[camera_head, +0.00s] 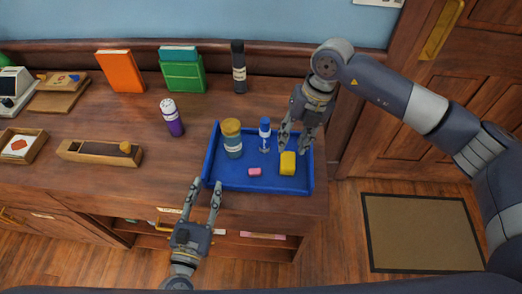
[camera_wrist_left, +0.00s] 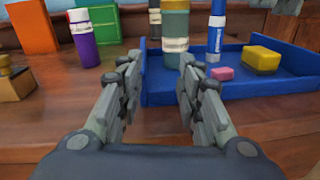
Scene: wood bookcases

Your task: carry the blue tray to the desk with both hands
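The blue tray (camera_head: 222,172) sits at the right end of a wooden counter. It holds a jar with a yellow lid (camera_head: 232,138), a blue-and-white tube (camera_head: 265,135), a pink block (camera_head: 254,171) and a yellow block (camera_head: 288,163). My left gripper (camera_head: 205,186) is open at the tray's near left corner; in the left wrist view the tray's corner (camera_wrist_left: 153,92) shows between and just beyond the fingers, contact unclear. My right gripper (camera_head: 294,141) appears open over the tray's far right part, hiding some of its back edge; I cannot tell if it touches.
A purple bottle (camera_head: 172,118) stands left of the tray. An orange book (camera_head: 121,71), a green box (camera_head: 184,75) and a dark bottle (camera_head: 239,67) stand at the back. A wooden block plane (camera_head: 98,152) lies left. A doormat (camera_head: 420,232) lies on the floor right.

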